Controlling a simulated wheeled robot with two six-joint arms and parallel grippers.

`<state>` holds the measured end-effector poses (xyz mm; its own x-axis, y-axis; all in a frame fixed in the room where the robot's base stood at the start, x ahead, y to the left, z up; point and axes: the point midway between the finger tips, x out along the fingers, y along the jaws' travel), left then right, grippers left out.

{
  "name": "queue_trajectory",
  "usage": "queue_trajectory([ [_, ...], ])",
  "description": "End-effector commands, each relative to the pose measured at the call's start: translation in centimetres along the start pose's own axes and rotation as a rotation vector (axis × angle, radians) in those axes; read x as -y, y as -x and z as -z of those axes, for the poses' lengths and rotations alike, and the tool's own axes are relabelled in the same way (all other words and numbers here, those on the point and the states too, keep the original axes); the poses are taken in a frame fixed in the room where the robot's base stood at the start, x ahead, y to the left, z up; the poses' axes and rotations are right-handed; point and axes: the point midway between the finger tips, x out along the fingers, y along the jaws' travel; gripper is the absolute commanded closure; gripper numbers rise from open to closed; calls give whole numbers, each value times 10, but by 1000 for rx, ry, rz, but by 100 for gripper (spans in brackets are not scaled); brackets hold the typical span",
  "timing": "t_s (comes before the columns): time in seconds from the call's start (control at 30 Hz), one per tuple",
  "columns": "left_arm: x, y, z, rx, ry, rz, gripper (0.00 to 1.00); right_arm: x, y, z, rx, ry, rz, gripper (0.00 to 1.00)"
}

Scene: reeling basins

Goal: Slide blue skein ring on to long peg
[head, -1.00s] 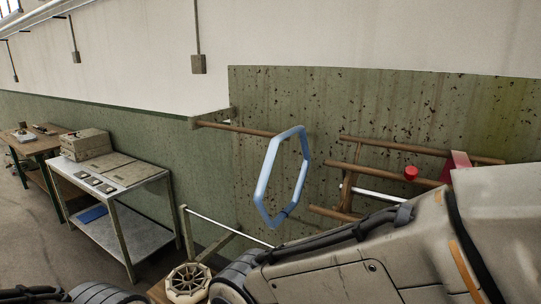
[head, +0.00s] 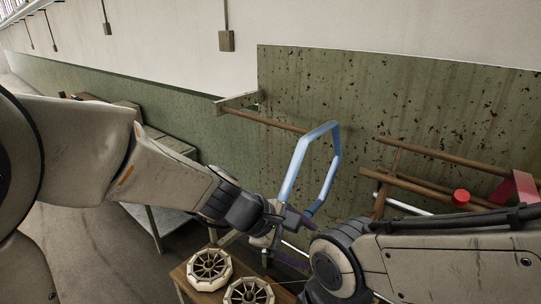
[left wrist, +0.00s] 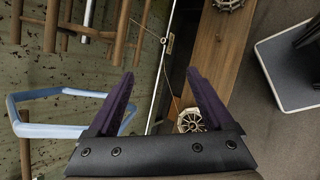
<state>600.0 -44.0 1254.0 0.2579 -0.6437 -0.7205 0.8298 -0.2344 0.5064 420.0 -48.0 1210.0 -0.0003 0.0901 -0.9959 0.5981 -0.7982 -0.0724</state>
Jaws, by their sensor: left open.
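The blue skein ring (head: 292,172), a six-sided loop, stands upright near the outer end of a long brown peg (head: 262,122) that reaches out from the wall bracket. Its top bar overlaps the peg's end; I cannot tell whether the peg passes through it. My left gripper (head: 294,238) is open and empty, just below and beside the ring's lower part. In the left wrist view the open purple fingers (left wrist: 160,73) show with the ring (left wrist: 60,93) on the left, partly behind the left finger. My right arm crosses the lower right; its fingers are hidden.
A brown peg frame (head: 425,172) with a red knob (head: 461,197) is on the right, before the green panel. White spoked reels (head: 209,269) stand on a wooden bench below. A metal table (head: 170,222) is behind my left arm.

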Motion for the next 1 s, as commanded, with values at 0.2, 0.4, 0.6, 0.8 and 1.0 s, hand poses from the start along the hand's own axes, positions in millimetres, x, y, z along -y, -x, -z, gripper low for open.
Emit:
queue_trajectory([
  [0.2, -110, 31, 61, 26, 739, -344, 15, 2, 28, 2, 0, 2, 0, 100],
  [0.4, -148, 51, 104, 69, 1086, -515, 15, 3, 36, 2, 0, 3, 0, 100],
  [0.6, -155, 50, 114, 81, 1153, -547, 15, 2, 34, 2, 0, 3, 0, 100],
  [0.8, -162, 34, 118, 82, 1149, -545, 15, 2, 30, 2, 0, 2, 0, 100],
  [1.0, -171, 16, 122, 80, 1148, -544, 15, 2, 27, 1, 0, 1, 0, 100],
])
